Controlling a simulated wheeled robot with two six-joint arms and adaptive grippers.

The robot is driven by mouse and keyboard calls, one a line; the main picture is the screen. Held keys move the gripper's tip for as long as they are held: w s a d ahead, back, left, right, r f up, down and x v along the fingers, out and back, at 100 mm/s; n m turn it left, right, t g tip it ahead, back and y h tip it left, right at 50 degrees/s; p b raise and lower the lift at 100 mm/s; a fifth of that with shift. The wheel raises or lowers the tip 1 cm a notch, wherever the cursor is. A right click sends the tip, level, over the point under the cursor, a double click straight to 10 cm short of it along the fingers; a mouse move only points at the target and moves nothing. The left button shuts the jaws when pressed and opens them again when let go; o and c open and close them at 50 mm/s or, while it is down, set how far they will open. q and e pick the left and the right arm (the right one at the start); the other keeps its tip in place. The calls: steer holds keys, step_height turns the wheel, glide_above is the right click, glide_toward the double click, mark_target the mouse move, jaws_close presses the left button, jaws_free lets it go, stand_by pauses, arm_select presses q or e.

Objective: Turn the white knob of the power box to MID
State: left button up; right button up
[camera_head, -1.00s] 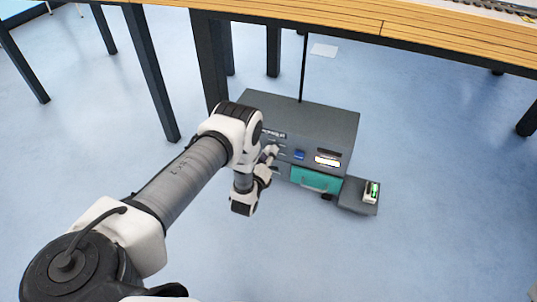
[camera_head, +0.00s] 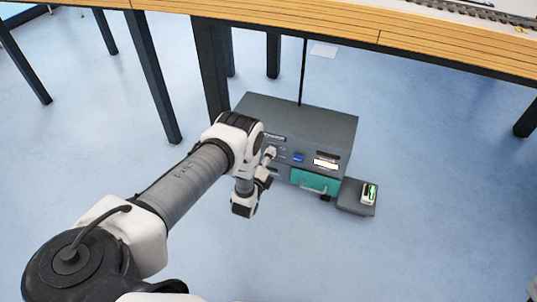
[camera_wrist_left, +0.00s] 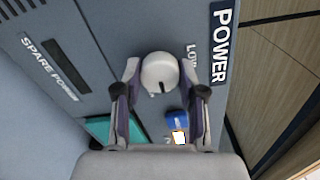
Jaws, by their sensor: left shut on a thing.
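The grey power box (camera_head: 305,122) stands on the floor under the table. Its front carries a teal drawer (camera_head: 315,182) and a blue part (camera_head: 298,157). My left gripper (camera_wrist_left: 160,84) is shut on the white knob (camera_wrist_left: 159,70), with a finger on either side of it. A small dark mark shows on the knob's lower edge in the wrist view. The POWER label (camera_wrist_left: 221,45) and a partly hidden LOW label (camera_wrist_left: 191,58) lie right of the knob there. No MID label is readable. In the head view my wrist hides part of the front. My right gripper is not in view.
A wooden table (camera_head: 300,30) on dark legs (camera_head: 140,75) stands above and behind the box. A low grey platform with a green-lit device (camera_head: 369,193) sits right of the box. The blue floor in front is clear.

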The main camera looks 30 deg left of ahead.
arm_select(q)
steer(key=n+p, duration=0.1)
steer(key=n, duration=0.4)
steer(key=shift+n, duration=0.3)
stand_by(0.4)
steer(key=o, duration=1.1)
steer(key=shift+o, duration=0.2)
steer(key=v, duration=1.2)
